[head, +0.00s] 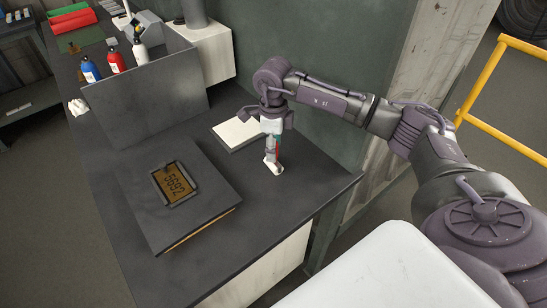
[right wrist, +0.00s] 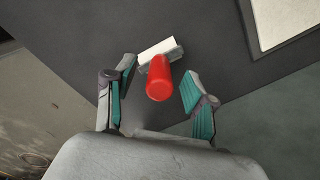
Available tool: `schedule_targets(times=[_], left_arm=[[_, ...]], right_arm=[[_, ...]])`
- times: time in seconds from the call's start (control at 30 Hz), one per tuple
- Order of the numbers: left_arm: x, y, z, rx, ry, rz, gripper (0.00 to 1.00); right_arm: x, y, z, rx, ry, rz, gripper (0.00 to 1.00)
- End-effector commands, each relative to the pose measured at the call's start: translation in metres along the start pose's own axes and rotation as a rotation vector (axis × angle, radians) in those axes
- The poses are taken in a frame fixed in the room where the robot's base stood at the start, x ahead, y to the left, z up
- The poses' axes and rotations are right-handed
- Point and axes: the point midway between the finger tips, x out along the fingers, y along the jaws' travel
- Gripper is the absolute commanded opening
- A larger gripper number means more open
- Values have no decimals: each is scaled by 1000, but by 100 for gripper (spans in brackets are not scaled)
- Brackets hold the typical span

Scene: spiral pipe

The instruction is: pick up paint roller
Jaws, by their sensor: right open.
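The paint roller is on the dark table near its right corner. In the right wrist view its red handle (right wrist: 159,78) points up at the camera, and its white roller head (right wrist: 158,49) lies beyond it. In the head view the white roller head (head: 273,166) shows under my gripper, with a bit of red handle above it. My right gripper (head: 272,145) is open and points down over the roller. In the right wrist view its two teal-padded fingers (right wrist: 155,97) stand on either side of the red handle, with gaps on both sides. My left gripper is not in view.
A white-topped pad (head: 238,132) lies just behind the roller. The front right of the table is clear.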

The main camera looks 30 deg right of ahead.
Motion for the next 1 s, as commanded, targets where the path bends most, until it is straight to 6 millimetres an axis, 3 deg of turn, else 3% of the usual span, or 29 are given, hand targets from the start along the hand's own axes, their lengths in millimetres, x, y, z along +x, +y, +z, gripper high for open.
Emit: schedule_targets(times=[0.17,0.47,0.83,1.0], left_arm=[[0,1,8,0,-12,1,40],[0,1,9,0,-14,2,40],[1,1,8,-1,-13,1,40],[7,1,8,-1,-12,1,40]], right_arm=[[0,0,0,0,0,0,51],[0,0,0,0,-1,-1,1],[-3,0,1,0,-2,-2,0],[-16,-1,1,1,-4,-4,0]])
